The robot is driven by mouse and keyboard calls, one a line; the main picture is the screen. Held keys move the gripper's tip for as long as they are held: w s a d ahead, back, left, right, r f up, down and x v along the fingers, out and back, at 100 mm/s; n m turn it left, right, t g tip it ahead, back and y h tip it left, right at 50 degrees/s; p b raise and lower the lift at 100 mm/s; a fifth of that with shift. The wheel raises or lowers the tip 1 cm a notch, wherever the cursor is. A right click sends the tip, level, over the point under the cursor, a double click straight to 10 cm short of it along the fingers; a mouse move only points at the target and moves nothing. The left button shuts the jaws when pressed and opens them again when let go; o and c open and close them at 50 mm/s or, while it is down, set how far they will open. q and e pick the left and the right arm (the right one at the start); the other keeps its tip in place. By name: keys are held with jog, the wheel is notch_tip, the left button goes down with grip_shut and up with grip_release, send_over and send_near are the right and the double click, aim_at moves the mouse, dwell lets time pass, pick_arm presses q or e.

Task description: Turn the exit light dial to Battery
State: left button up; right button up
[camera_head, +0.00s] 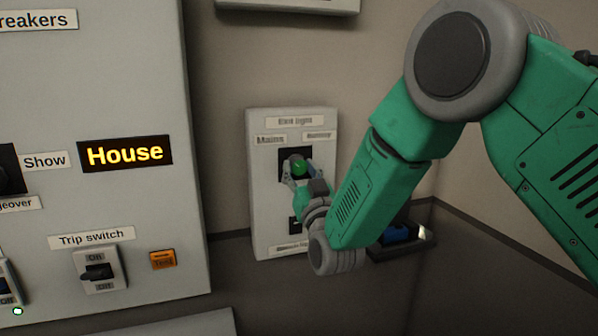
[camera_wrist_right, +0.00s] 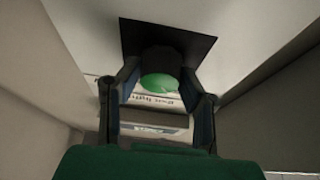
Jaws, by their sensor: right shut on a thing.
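The exit light panel (camera_head: 263,200) is a pale box on the wall in the head view, with an "Exit light" label on top, "Mains" at left and a blurred label, likely Battery, at right. Its dial (camera_head: 299,165) is a dark knob with a green face on a black square plate. My right gripper (camera_head: 299,172) has its fingers on either side of the dial and is shut on it. In the right wrist view the dial (camera_wrist_right: 160,82) sits between the fingertips of the right gripper (camera_wrist_right: 160,85). The dial's pointer direction cannot be told. My left gripper is not in view.
A large grey panel (camera_head: 100,215) at the left carries a lit "House" display (camera_head: 125,153), a trip switch (camera_head: 98,270) and an orange button (camera_head: 162,259). A dark tray (camera_head: 405,240) with a blue item stands behind my right arm.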

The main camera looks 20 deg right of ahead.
jog(key=m+h+b, duration=0.1)
jog(key=m, duration=0.1)
jog(key=m+h+b, duration=0.1)
jog(key=m, duration=0.2)
jog(key=shift+f+g+h, duration=0.15)
jog(key=shift+g+h, duration=0.15)
jog(key=shift+h, duration=0.1)
jog(key=m+h+b, duration=0.1)
jog(key=m, duration=0.2)
jog(key=m+g+h+b, duration=0.1)
jog(key=m+b, duration=0.1)
jog(key=m, duration=0.1)
jog(key=shift+a+h, duration=0.1)
jog(key=shift+h, duration=0.3)
jog(key=m+g+b, duration=0.1)
jog(key=m, duration=0.2)
jog(key=m+g+h+b, duration=0.1)
jog(key=m, duration=0.1)
jog(key=shift+m, duration=0.4)
jog(key=m+g+b, duration=0.1)
jog(key=m+g, duration=0.1)
jog(key=m, duration=0.2)
jog(key=shift+m, duration=0.4)
jog(key=o, duration=1.1)
